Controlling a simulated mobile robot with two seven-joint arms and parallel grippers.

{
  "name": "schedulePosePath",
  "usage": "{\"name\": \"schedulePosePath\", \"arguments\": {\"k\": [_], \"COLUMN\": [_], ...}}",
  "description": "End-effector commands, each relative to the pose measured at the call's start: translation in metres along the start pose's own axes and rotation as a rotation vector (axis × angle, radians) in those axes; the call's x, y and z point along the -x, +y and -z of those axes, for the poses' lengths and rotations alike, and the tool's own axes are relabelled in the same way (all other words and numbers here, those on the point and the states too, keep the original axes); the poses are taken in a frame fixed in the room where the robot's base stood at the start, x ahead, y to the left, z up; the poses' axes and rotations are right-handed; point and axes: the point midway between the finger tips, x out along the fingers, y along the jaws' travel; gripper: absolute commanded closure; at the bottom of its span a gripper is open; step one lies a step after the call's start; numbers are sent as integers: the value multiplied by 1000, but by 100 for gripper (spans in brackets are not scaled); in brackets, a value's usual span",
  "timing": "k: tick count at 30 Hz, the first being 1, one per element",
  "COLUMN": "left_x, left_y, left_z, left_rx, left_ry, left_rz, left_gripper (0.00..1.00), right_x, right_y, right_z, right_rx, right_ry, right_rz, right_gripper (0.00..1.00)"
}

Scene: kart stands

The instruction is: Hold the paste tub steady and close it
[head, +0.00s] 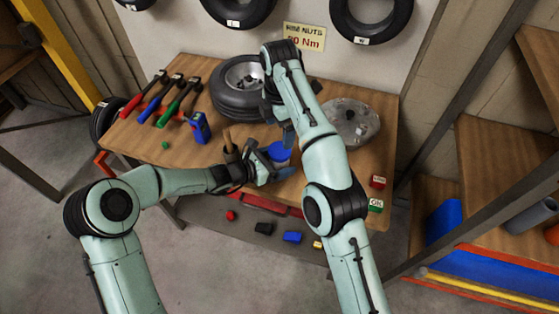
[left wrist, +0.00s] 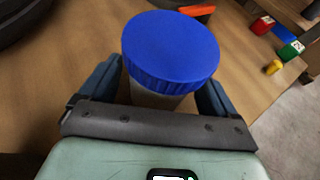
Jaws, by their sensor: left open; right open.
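The paste tub has a pale body (left wrist: 155,97) and a ribbed blue lid (left wrist: 170,48). The lid rests on top of it in the left wrist view; I cannot tell how tight it is. In the head view, the blue lid (head: 278,152) shows near the bench's front edge, and the tub body is mostly hidden. My left gripper (head: 272,171) is open, with one finger on each side of the tub; its fingers also show in the left wrist view (left wrist: 160,92). My right gripper (head: 286,136) is open and points down just above the lid, partly hidden by its arm.
A wheel (head: 222,100) lies at the back of the wooden bench (head: 150,140). A clear lumpy bag (head: 352,122) lies right of my right arm. Coloured-handled tools (head: 160,97) and a blue device (head: 199,128) lie on the left. Small blocks (head: 378,181) sit at the right front.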

Motion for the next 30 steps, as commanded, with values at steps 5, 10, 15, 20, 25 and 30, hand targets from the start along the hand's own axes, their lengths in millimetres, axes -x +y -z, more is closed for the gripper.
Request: {"name": "schedulePosePath", "arguments": {"k": [5, 10, 15, 20, 25, 30], "left_x": [0, 0, 0, 0, 0, 0], "left_y": [0, 0, 0, 0, 0, 0], "left_z": [0, 0, 0, 0, 0, 0], "left_rx": [0, 0, 0, 0, 0, 0], "left_ry": [0, 0, 0, 0, 0, 0], "left_rz": [0, 0, 0, 0, 0, 0], "left_gripper": [49, 100, 100, 100, 100, 100], "right_x": [0, 0, -2, -5, -4, -2], "right_y": [0, 0, 0, 0, 0, 0], "right_z": [0, 0, 1, 3, 2, 1], "right_rx": [0, 0, 40, 149, 275, 359], "right_ry": [0, 0, 3, 6, 5, 3], "right_rz": [0, 0, 5, 14, 12, 4], "right_gripper": [10, 10, 10, 10, 10, 10]}}
